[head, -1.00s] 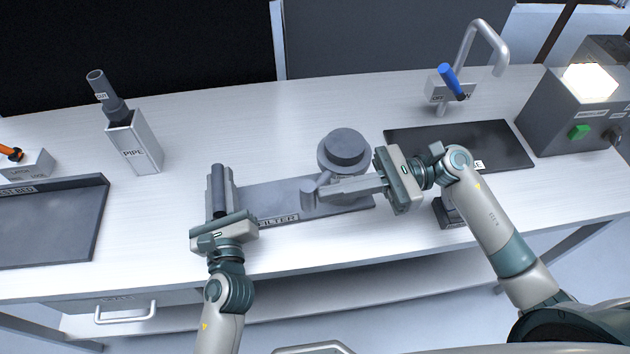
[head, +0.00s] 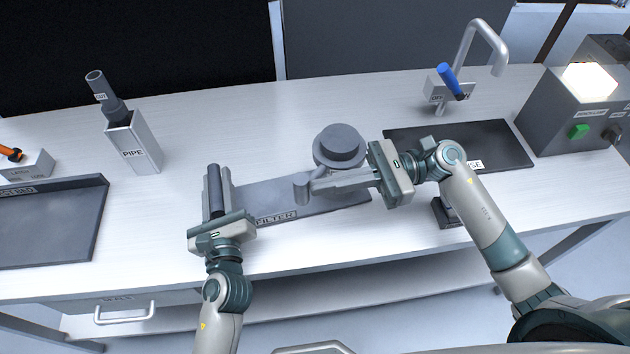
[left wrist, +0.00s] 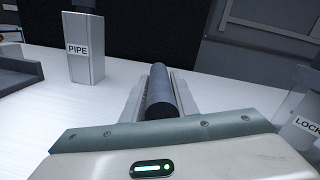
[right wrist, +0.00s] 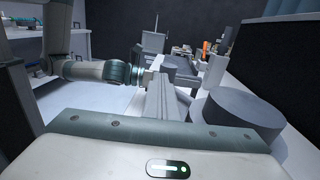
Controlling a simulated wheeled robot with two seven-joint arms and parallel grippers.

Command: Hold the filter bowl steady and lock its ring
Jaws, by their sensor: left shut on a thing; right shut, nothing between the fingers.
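The filter bowl (head: 341,140) is a dark grey round body with a wide rim, upright on the grey plate labelled FILTER. A short upright post on a side arm, seemingly the ring's lug (head: 301,189), stands at its front left. My left gripper (head: 214,196) is shut around a dark upright cylindrical handle (head: 214,175) at the plate's left end; the handle also shows between the fingers in the left wrist view (left wrist: 159,90). My right gripper (head: 318,184) is shut and empty. Its fingers reach left in front of the bowl, tips close to the lug; contact is unclear.
A PIPE holder (head: 133,145) stands at the back left, and a dark tray (head: 50,225) lies at the far left. A dark mat (head: 495,140), a tap (head: 470,45) and a grey box with a green button (head: 565,110) are at the right. The table behind the filter is clear.

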